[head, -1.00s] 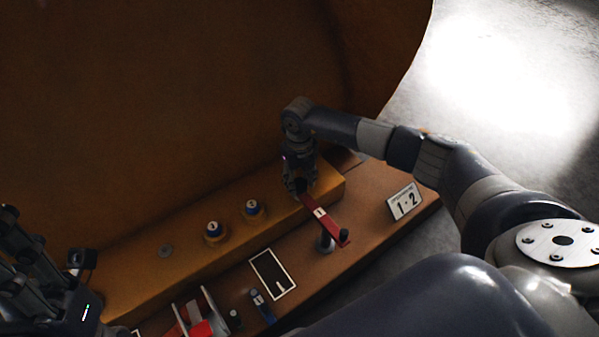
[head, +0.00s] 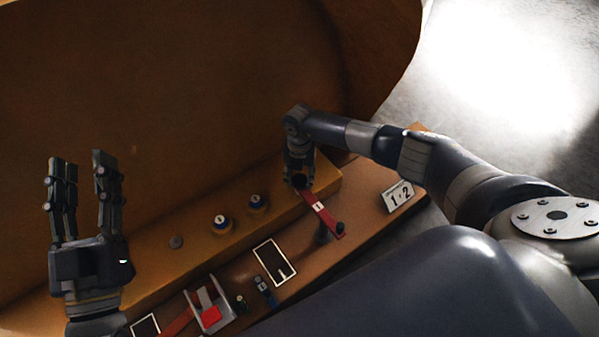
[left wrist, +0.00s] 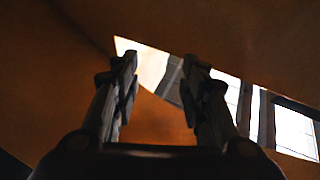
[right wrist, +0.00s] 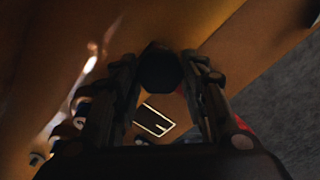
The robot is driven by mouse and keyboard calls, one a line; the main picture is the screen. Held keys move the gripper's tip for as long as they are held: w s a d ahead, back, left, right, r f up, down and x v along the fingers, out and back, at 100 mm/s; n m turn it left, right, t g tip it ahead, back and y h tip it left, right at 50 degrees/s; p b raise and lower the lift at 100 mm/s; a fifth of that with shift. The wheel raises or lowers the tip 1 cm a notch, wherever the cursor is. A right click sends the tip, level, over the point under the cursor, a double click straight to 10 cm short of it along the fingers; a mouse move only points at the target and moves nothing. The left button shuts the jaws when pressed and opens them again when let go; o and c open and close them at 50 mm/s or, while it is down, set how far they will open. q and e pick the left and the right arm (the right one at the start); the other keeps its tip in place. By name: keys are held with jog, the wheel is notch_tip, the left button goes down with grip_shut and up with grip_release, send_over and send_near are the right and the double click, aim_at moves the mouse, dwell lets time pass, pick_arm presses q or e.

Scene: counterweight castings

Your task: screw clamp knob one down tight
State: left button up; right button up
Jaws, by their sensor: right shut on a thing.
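The dark clamp knob one (right wrist: 158,70) sits between the fingers of my right gripper (head: 298,180), which is shut on it. The knob is at the far end of a red clamp bar (head: 321,209) with a white "1" label, on the casting's ledge. In the head view the fingers partly cover the knob. Whether its thread is seated I cannot tell. My left gripper (head: 83,165) is at the left in front of the casting wall, fingers up, open and empty; its parted fingers also show in the left wrist view (left wrist: 160,68).
Two round labelled caps (head: 221,224) and a grey disc (head: 176,241) sit on the ledge (head: 150,283). A white-framed dark rectangle (head: 268,256), a "1-2" sign (head: 397,196) and a grey bracket with red parts (head: 225,309) are along the lower shelf. Bright floor lies right.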

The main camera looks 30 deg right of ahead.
aim_at(299, 180)
jog(key=shift+r+m+p, duration=0.25)
jog(key=shift+m+p, duration=0.55)
jog(key=shift+m, duration=0.2)
jog(key=shift+f+m+p, duration=0.1)
jog(key=shift+m+p, duration=0.8)
jog(key=shift+m, duration=0.3)
pick_arm(q)
jog(key=s+a+f+g+y, duration=0.1)
jog(key=f+g, duration=0.4)
jog(key=f, duration=0.4)
jog(key=s+a+f+g+y, duration=0.2)
jog(key=f+g, duration=0.3)
jog(key=f, duration=0.4)
jog(key=shift+s+a+y, duration=0.2)
jog(key=shift+y, duration=0.1)
pick_arm(e)
jog(key=shift+w, duration=0.1)
jog(key=o, duration=1.1)
notch_tip(299, 180, up, 12)
jog(key=shift+f, duration=0.1)
